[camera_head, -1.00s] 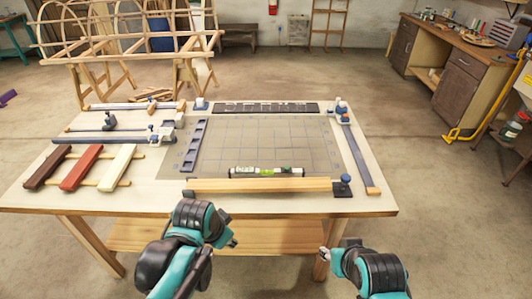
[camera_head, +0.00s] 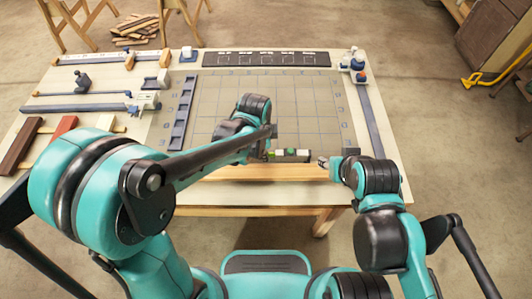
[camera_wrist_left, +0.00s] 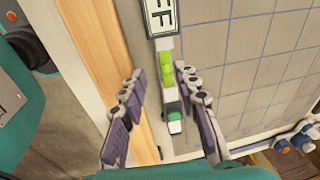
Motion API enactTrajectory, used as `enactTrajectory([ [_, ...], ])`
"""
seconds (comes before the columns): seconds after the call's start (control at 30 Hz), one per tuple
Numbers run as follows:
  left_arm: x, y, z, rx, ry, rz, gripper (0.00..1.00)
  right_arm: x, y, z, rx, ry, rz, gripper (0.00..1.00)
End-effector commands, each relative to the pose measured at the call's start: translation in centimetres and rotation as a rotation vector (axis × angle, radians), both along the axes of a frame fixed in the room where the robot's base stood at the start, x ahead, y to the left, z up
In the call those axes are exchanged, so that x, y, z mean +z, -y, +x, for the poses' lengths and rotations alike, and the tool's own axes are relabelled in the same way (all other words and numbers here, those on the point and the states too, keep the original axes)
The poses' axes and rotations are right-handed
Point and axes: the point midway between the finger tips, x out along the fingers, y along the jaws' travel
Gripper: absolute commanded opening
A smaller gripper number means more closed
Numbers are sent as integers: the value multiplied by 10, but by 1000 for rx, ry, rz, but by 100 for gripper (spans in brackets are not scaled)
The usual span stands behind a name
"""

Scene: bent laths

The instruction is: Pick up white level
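The white level (camera_head: 291,155) lies on the gridded mat along the wooden front rail. Its left part is hidden behind my left arm in the head view. In the left wrist view the level (camera_wrist_left: 166,68) shows a bright green vial and a black-and-white marked section. My left gripper (camera_wrist_left: 160,82) is open above the level, with a finger on each side of it and gaps between. In the head view this gripper is mostly hidden by its arm. My right gripper (camera_head: 327,163) is near the level's right end, too small to read its fingers.
The wooden rail (camera_head: 262,174) runs along the mat's front edge. A blue slotted strip (camera_head: 183,113) borders the gridded mat (camera_head: 240,92). Clamps and coloured laths lie at the table's left; a blue bar (camera_head: 369,120) lies at right. The mat's middle is clear.

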Motion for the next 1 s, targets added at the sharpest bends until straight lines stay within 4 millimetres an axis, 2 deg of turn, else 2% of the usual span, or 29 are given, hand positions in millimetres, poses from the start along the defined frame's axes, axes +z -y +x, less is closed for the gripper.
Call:
enactTrajectory([
  [0.33,-46,7,10,1,1,0,31,-24,0,0,0,0,0,40],
  [0.6,-50,8,11,2,1,0,31,-24,0,0,0,0,0,40],
  [0.63,-50,8,11,2,1,0,26,-24,0,0,0,0,0,40],
  [0.73,-50,8,11,2,1,0,0,-24,0,0,0,0,0,40],
  [1.0,-50,8,11,3,1,0,0,-24,0,0,0,0,0,40],
])
